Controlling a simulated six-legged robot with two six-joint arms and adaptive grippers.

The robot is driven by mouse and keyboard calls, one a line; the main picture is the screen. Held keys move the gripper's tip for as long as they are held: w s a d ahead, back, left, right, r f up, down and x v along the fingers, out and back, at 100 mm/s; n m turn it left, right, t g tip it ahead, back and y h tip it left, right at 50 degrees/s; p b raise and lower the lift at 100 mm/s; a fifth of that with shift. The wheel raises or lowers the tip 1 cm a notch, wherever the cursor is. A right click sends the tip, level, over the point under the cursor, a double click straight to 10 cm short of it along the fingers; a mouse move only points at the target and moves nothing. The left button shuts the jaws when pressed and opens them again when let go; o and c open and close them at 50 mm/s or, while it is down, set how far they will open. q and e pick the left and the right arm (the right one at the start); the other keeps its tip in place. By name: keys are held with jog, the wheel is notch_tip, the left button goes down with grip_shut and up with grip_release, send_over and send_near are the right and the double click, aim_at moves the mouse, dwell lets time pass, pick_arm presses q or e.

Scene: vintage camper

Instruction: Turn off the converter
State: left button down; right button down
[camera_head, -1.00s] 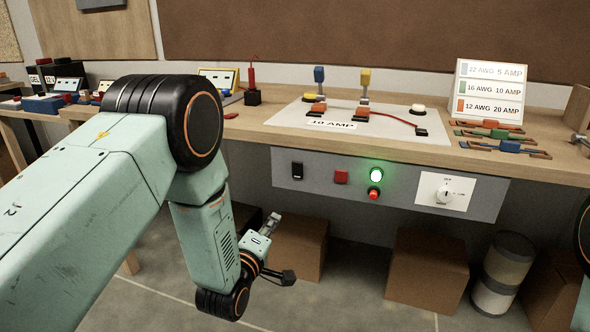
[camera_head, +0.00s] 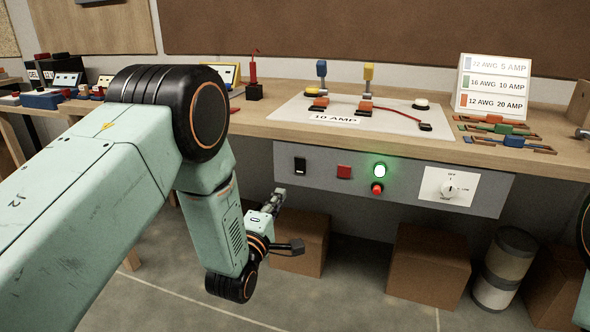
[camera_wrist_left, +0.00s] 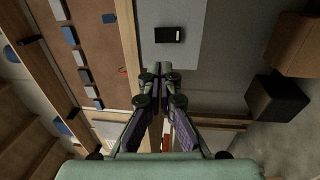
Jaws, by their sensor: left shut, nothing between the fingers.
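The grey control panel (camera_head: 320,184) hangs under the bench's front edge. From left to right it carries a black rocker switch (camera_head: 300,165), a red square button (camera_head: 344,172), a glowing green lamp (camera_head: 380,170) with a small red button (camera_head: 377,188) below it, and a rotary knob (camera_head: 449,189) on a white plate. My left gripper (camera_head: 279,194) is low, below and left of the black switch, apart from it. In the left wrist view its fingers (camera_wrist_left: 163,70) are shut and empty, pointing toward the black switch (camera_wrist_left: 169,34) on the grey panel. My right gripper is out of view.
The wooden bench top (camera_head: 470,143) holds a white board (camera_head: 290,111) with wired terminals and a wire-gauge sign (camera_head: 491,86). Cardboard boxes (camera_head: 427,262) and a grey drum (camera_head: 505,270) stand under the bench. The space before the panel is open.

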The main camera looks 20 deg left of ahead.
aim_at(299, 161)
pick_arm(q)
jog(key=w+b, duration=0.1)
jog(key=w, duration=0.3)
jog(key=w+b, duration=0.1)
jog(key=w, duration=0.3)
jog(key=w+r+b, duration=0.1)
jog(key=w+b, duration=0.1)
jog(key=w, duration=0.2)
jog(key=shift+w+d+r, duration=0.1)
jog(key=shift+w+d, duration=0.05)
jog(key=shift+w, duration=0.15)
jog(key=shift+w+r, duration=0.1)
jog(key=shift+r, duration=0.05)
jog(key=shift+w+r, duration=0.2)
jog(key=shift+w, duration=0.15)
jog(key=shift+s, duration=0.1)
